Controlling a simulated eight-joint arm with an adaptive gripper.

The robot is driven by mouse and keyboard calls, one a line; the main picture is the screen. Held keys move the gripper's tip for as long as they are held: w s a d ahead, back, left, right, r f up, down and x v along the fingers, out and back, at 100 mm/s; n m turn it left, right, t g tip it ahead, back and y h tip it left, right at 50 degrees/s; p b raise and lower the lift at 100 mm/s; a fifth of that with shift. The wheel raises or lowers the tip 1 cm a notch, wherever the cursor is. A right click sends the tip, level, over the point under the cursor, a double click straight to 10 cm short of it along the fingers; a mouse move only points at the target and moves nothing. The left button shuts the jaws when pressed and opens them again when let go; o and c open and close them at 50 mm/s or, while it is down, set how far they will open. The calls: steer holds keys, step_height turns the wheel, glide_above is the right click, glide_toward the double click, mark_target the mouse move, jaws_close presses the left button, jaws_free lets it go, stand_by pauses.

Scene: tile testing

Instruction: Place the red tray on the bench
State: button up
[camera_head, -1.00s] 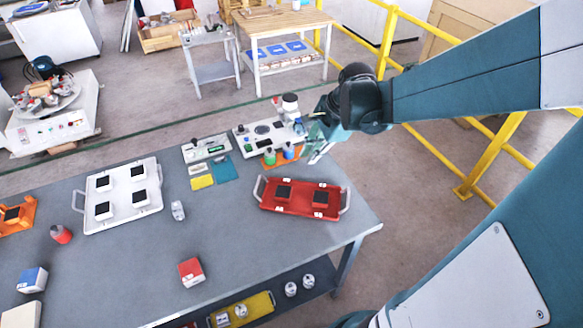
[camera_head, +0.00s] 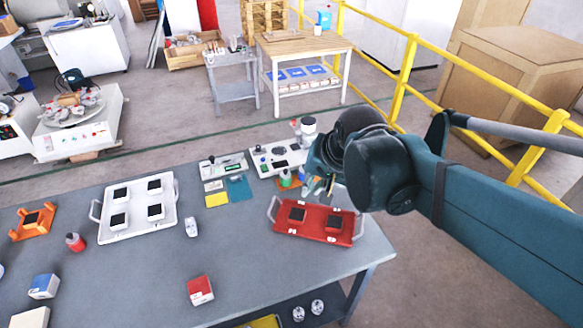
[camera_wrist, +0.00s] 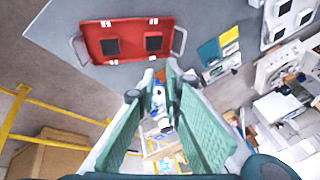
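The red tray (camera_head: 314,222) lies flat on the grey bench (camera_head: 250,262) near its right end. It has a pale handle at each end and two dark square tiles on it. In the wrist view the red tray (camera_wrist: 129,39) is at the upper left, beyond my fingers and apart from them. My gripper (camera_head: 318,186) is above the bench's far right edge, just behind the tray. In the wrist view my gripper (camera_wrist: 158,92) shows two green fingers spread apart with nothing between them. My arm hides part of the bench's far right corner.
A white tray (camera_head: 165,218) with several dark tiles stands on the left. A red box (camera_head: 200,290) and a small grey-white object (camera_head: 191,227) are on the bench. Instruments (camera_head: 278,158) stand along the far edge. Yellow railing (camera_head: 403,77) runs behind my arm. The bench's front middle is mostly clear.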

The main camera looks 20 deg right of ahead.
steer(key=s+a+r+n+t, duration=0.1)
steer(key=s+a+r+n, duration=0.1)
steer(key=s+n, duration=0.3)
steer(key=shift+a+r+n+t, duration=0.15)
steer(key=shift+a+n+t, duration=0.25)
steer(key=shift+a+n, duration=0.45)
